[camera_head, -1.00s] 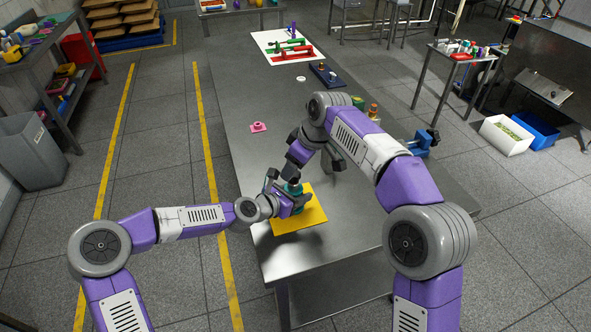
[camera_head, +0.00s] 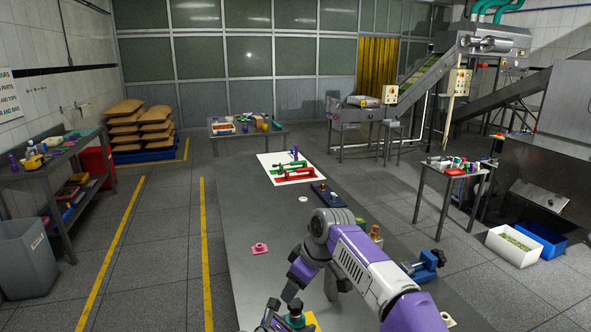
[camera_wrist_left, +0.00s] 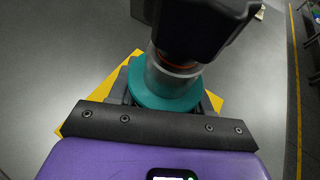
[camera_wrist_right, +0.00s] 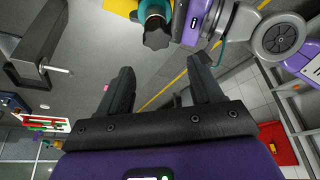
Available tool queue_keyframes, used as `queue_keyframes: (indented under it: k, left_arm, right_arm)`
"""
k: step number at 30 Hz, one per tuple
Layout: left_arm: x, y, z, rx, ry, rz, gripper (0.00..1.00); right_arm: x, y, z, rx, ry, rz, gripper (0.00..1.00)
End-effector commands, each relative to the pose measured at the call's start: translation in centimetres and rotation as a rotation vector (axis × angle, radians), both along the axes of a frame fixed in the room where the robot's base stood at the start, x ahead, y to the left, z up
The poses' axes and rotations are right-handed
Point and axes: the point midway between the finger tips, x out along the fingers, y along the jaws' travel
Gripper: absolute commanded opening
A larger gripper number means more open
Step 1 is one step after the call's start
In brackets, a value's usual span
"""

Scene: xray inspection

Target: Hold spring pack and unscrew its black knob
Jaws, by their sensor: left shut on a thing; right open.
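The spring pack has a teal flange (camera_wrist_left: 160,98), a silver body (camera_wrist_left: 172,76) and a black knob (camera_wrist_left: 205,25) on top. My left gripper (camera_wrist_left: 165,100) is shut around the teal part, above the yellow mat (camera_wrist_left: 76,122). In the head view the black knob (camera_head: 296,305) shows at the bottom edge, and most of the left gripper is cut off. My right gripper (camera_wrist_right: 160,66) is open and empty. In the right wrist view the knob (camera_wrist_right: 157,33) lies beyond its fingertips, apart from them.
A pink part (camera_head: 260,248) lies left on the metal table (camera_head: 240,215). A blue clamp-like device (camera_head: 425,264) stands at the right edge. Farther back are a dark blue tray (camera_head: 325,195) and a white board (camera_head: 275,168) with red and green parts. The table's left side is mostly clear.

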Motion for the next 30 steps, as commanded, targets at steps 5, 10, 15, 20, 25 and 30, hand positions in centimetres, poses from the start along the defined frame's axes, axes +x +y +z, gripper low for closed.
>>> queue_keyframes:
  k: [5,10,15,20,25,30]
  left_arm:
    - [0.0,0.0,0.0,-0.001,-0.001,0.0,0.13]
    - [0.0,0.0,0.0,-0.001,-0.001,0.0,0.13]
    - [0.0,0.0,0.0,-0.001,-0.001,0.0,0.13]
    - [0.0,0.0,0.0,-0.001,-0.001,0.0,0.13]
    - [0.0,0.0,0.0,0.0,-0.001,0.001,0.13]
    - [0.0,0.0,0.0,0.0,-0.001,0.001,0.13]
  right_arm:
    - [0.0,0.0,0.1,0.0,0.0,0.0,0.65]
    - [0.1,0.0,1.4,0.001,-0.003,0.0,0.65]
    - [0.1,0.1,3.1,0.002,-0.003,-0.001,0.65]
    - [0.1,0.1,4.5,0.001,-0.001,0.001,0.65]
    - [0.0,0.0,5.0,0.0,0.0,0.0,0.65]
    - [0.0,0.0,5.0,0.0,0.0,0.0,0.65]
